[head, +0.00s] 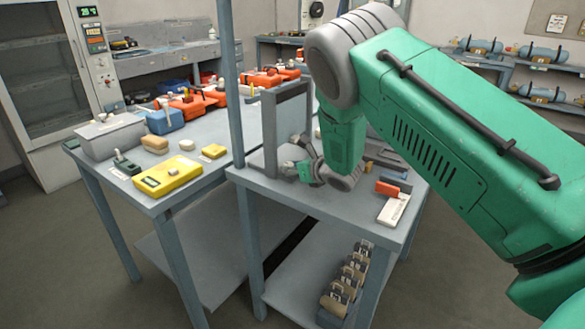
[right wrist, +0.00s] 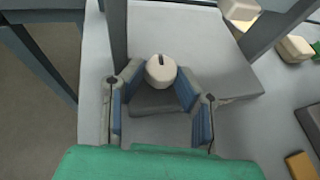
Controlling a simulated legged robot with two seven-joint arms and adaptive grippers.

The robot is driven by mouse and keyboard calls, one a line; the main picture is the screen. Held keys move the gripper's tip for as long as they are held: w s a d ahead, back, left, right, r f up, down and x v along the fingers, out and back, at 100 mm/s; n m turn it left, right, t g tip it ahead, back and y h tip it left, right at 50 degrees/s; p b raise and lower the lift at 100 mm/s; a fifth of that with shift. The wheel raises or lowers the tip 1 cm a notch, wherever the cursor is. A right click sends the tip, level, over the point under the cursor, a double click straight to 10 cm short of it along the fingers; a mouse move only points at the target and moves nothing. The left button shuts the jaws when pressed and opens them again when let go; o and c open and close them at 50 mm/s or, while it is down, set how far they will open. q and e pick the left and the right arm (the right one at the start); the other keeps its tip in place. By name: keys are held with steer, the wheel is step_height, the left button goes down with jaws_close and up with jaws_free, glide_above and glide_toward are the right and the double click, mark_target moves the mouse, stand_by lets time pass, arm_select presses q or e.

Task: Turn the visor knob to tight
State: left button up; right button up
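An off-white, faceted knob (right wrist: 160,72) with a dark mark on its upper part shows in the right wrist view, in front of a grey panel (right wrist: 190,45). My right gripper (right wrist: 161,80) is open, its two blue-padded fingers spread on either side of the knob. The fingertips are close to the knob's sides; I cannot tell whether they touch it. In the head view my right gripper (head: 305,165) is low over the right workbench (head: 320,200), by a grey upright frame (head: 270,135). The knob's position words, if any, cannot be read. My left gripper is out of view.
An orange-red block (head: 387,188) and a white card (head: 393,210) lie right of my gripper. The left bench holds a yellow case (head: 167,177) and a grey box (head: 105,137). A blue-grey post (head: 232,85) stands between the benches. Several cylinders lie on the back-right shelves.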

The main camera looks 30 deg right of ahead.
steer(key=shift+a, duration=0.25)
jaws_close()
steer(key=shift+d+f+m+h+b, duration=0.2)
steer(key=shift+f+m+h+b, duration=0.15)
steer(key=shift+b, duration=0.4)
steer(key=m+h+b, duration=0.2)
steer(key=a+m+h+b, duration=0.1)
steer(key=h+b, duration=0.1)
steer(key=shift+w+r+g, duration=0.1)
steer(key=shift+r+g, duration=0.15)
steer(key=shift+g, duration=0.05)
steer(key=shift+r+m+h, duration=0.1)
steer(key=shift+m+h, duration=0.15)
steer(key=shift+m, duration=0.1)
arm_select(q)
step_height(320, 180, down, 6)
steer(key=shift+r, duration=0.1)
arm_select(e)
steer(key=shift+d, duration=0.15)
steer(key=shift+d+r, duration=0.1)
steer(key=o, duration=0.6)
jaws_free()
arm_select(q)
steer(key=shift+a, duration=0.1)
